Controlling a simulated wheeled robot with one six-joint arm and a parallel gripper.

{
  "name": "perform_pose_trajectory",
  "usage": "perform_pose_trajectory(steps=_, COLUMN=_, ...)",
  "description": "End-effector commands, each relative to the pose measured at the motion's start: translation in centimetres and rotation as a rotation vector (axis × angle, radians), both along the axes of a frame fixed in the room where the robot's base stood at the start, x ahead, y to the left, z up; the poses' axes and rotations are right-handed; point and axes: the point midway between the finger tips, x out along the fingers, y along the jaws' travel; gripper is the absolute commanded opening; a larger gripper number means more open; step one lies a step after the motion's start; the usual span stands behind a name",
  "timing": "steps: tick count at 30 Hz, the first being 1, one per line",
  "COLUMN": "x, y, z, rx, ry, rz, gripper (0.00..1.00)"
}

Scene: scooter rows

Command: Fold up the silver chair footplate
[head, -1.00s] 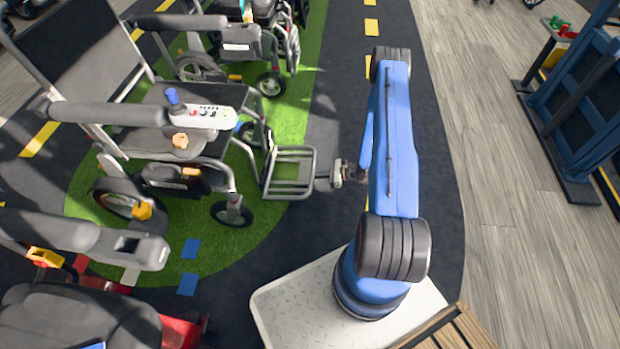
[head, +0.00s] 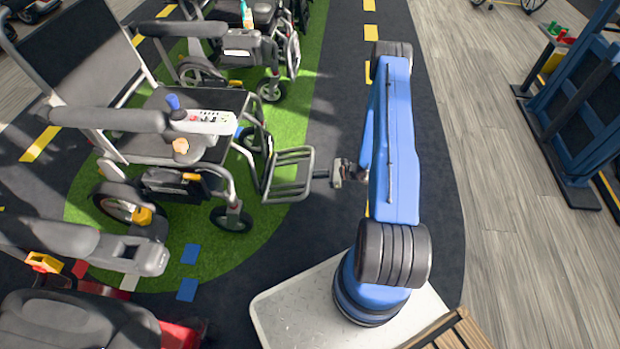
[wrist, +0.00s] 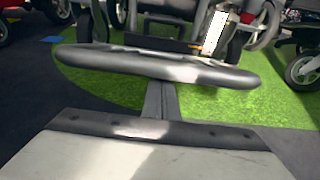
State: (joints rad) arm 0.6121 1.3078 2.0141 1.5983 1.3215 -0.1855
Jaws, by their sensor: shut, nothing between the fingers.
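The silver chair (head: 150,120) is a wheelchair with a dark seat and a joystick, at the left of the head view. Its footplate (head: 291,192), a silver-grey barred frame, sticks out to the right at its front, roughly level. My gripper (head: 319,174) is shut and empty, with its narrow fingers at the footplate's outer edge. In the wrist view the footplate's outer bar (wrist: 155,64) crosses in front of my gripper (wrist: 158,98) and hides the fingertips. They look to be under or just at the bar; I cannot tell if they touch.
Another wheelchair (head: 235,45) stands behind, and a red scooter (head: 180,335) with a grey seat stands at the lower left. The chair stands on a green patch (head: 235,240). A blue rack (head: 580,110) is at the right.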

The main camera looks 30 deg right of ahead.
Motion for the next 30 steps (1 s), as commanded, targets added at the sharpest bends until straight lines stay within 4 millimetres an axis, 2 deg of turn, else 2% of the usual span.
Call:
perform_pose_trajectory(steps=3, x=0.1, y=0.0, z=0.6, rx=0.0, ry=-0.002, rz=-0.001, gripper=0.0)
perform_pose_trajectory(steps=16, x=0.1, y=0.2, z=0.9, rx=0.0, ry=-0.001, rz=0.0, gripper=0.0)
perform_pose_trajectory(steps=30, x=0.8, y=1.1, z=4.0, rx=0.0, ry=-0.002, rz=0.0, gripper=0.0)
